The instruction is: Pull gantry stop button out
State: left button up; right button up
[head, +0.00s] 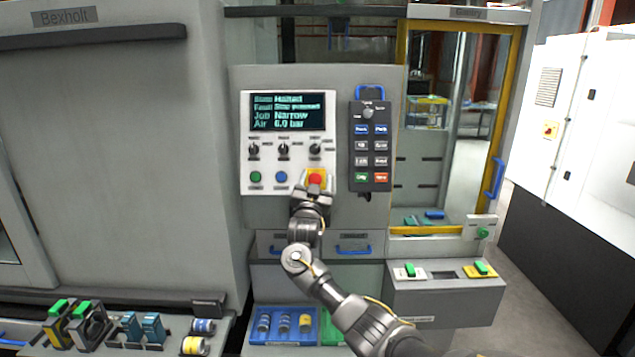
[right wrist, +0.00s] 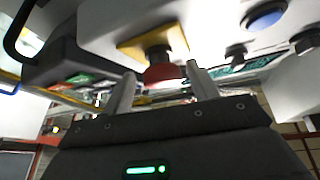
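The gantry stop button (head: 315,177) is a red mushroom knob on a yellow square plate, at the lower right of the white control panel (head: 245,150). My right gripper (head: 312,192) is right at it and hides its lower part. In the right wrist view the red button (right wrist: 164,73) shows between the tips of my two parted fingers (right wrist: 160,82). The fingers stand apart on either side, and I cannot tell whether they touch it. The panel's screen (head: 288,111) reads Halted, Stop pressed, Job Narrow, Air 6.0 bar. My left gripper is out of view.
A dark pendant (head: 370,148) with several coloured keys hangs just right of the panel. Three knobs, a green button (head: 256,177) and a blue button (head: 281,177) sit near the stop button. Drawers with blue handles (head: 353,250) and a blue tray (head: 262,339) lie below.

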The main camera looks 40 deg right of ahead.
jog(key=shift+w+a, duration=0.15)
jog(key=shift+a, duration=0.15)
jog(key=shift+s+a+f, duration=0.2)
jog(key=shift+s+f, duration=0.05)
jog(key=shift+f, duration=0.05)
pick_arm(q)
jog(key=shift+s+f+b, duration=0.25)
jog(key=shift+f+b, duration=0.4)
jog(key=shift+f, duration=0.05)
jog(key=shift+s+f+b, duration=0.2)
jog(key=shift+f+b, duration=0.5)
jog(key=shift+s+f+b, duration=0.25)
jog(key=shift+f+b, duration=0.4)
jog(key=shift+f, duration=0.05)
pick_arm(e)
jog(key=v, duration=1)
jog(key=shift+r, duration=0.15)
